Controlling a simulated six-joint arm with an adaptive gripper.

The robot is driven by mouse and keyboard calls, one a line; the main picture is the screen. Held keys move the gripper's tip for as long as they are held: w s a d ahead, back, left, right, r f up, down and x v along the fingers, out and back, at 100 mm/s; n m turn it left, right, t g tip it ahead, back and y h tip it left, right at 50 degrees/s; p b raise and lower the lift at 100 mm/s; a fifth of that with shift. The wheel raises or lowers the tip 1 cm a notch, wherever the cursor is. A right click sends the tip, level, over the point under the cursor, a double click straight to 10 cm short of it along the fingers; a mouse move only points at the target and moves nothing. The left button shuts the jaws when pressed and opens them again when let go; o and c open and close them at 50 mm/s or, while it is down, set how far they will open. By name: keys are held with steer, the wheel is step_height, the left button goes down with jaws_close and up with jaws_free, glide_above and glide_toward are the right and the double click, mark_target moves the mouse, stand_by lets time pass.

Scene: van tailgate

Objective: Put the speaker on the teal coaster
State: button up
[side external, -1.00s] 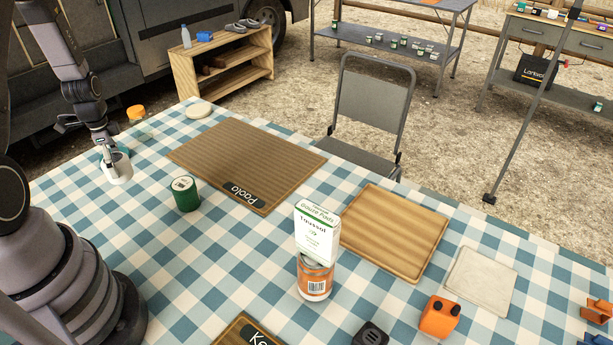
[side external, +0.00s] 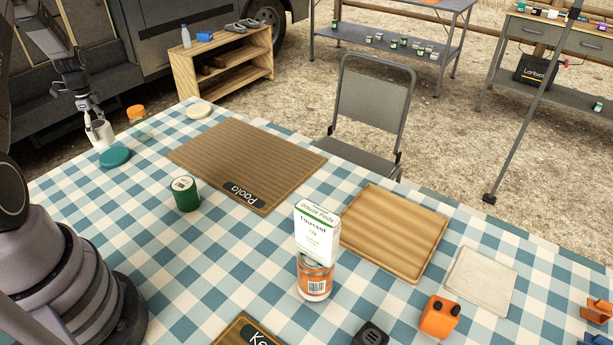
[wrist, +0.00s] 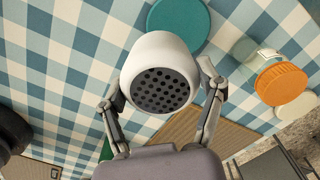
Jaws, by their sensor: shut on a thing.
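The speaker (wrist: 160,70) is white with a dark perforated end. My gripper (wrist: 164,88) is shut on it, with one finger on each side in the wrist view. In the side external view my gripper (side external: 92,112) holds the speaker (side external: 103,133) above the table's far left part. The teal coaster (side external: 115,157) lies flat on the cloth, in front of the held speaker in that view and apart from it. In the wrist view the teal coaster (wrist: 180,20) is partly hidden behind the speaker.
A jar with an orange lid (side external: 136,112) stands close to the right of the speaker. The checked cloth (side external: 75,190) near the coaster is bare.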

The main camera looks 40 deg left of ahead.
mark_target(104, 133)
steer(key=f, duration=0.1)
steer(key=w+a+f, duration=0.1)
steer(key=a+f, duration=0.1)
steer(key=shift+w+a+f, duration=0.1)
steer(key=shift+w, duration=0.15)
steer(key=shift+a+f, duration=0.1)
steer(key=shift+f, duration=1.45)
steer(key=shift+f, duration=0.15)
steer(key=o, duration=1.2)
